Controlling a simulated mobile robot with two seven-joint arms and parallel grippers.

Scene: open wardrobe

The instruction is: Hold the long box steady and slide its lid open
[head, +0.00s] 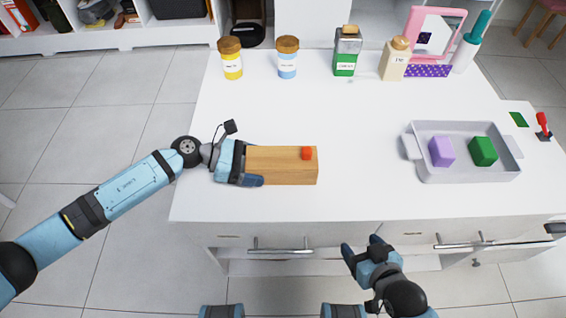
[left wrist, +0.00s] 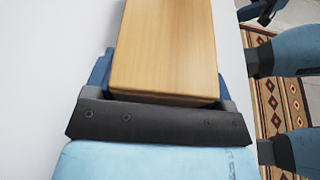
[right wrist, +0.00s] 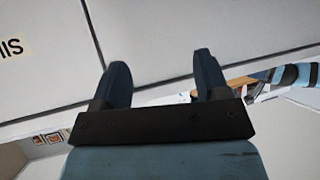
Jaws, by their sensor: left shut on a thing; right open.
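The long wooden box (head: 280,170) lies on the white table near its front left part, with a small red-orange knob (head: 307,153) on top near its right end. Its lid looks shut. My left gripper (head: 252,165) is shut on the box's left end, one finger on each long side; the box's wood also fills the middle of the left wrist view (left wrist: 165,50). My right gripper (head: 362,246) is open and empty, in front of the table's front edge and lower right of the box. In the right wrist view its two fingers (right wrist: 159,82) are apart with nothing between them.
A grey tray (head: 465,176) with a purple block (head: 442,152) and a green block (head: 483,151) stands at the right. Jars (head: 232,60), bottles (head: 394,62) and a pink mirror (head: 435,32) line the back. Drawer handles (head: 280,250) protrude at the front. The table middle is clear.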

